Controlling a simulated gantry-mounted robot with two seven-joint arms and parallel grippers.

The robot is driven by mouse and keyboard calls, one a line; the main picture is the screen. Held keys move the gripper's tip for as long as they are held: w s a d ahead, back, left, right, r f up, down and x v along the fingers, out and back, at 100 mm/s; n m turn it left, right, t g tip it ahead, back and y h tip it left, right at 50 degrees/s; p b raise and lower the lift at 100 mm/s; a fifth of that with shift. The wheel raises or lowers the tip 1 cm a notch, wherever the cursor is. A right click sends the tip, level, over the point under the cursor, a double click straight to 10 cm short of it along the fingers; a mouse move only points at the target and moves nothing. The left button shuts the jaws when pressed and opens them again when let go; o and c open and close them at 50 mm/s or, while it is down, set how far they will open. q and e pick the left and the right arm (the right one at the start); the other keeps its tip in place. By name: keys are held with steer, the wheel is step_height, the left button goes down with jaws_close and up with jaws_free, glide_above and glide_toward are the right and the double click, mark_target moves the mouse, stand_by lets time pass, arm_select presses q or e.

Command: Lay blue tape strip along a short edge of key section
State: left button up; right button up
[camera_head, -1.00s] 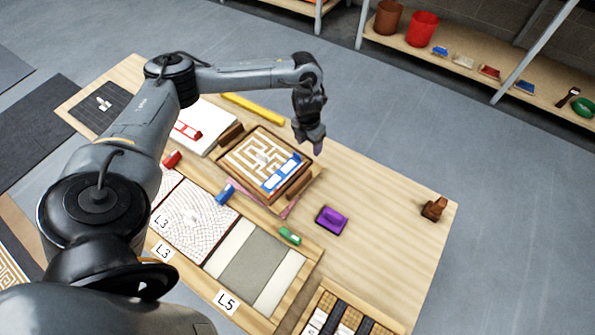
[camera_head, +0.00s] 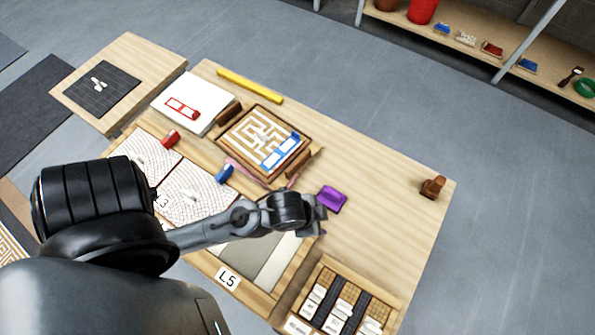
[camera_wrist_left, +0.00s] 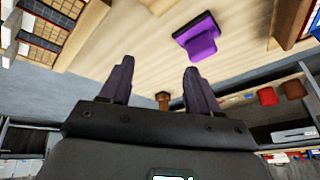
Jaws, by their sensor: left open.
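The key section (camera_head: 245,140), a panel with a tan and white meander pattern, lies in a brown wooden frame on the table. The blue tape strip (camera_head: 281,151), with white patches on it, lies along the section's right-hand edge. My left gripper (camera_head: 318,214) is in front of the section and apart from it, close to a purple block (camera_head: 333,199). In the left wrist view, my left gripper (camera_wrist_left: 155,78) has its two dark fingers spread with nothing between them. My right gripper is not in view.
A red tape strip (camera_head: 183,108) lies on a white board (camera_head: 172,88) at the left. A yellow bar (camera_head: 249,86) lies behind the section. A tray of labelled pieces (camera_head: 345,298) is at the front. The table's right side is mostly clear, except for a small brown object (camera_head: 433,187).

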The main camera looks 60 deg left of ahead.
arm_select(q)
steer(key=s+a+n, duration=0.1)
steer(key=s+n+g, duration=0.1)
steer(key=s, duration=0.1)
steer(key=s+a+n, duration=0.1)
steer(key=shift+s+a+f, duration=0.15)
steer(key=shift+s+a, duration=0.05)
steer(key=shift+a, duration=0.15)
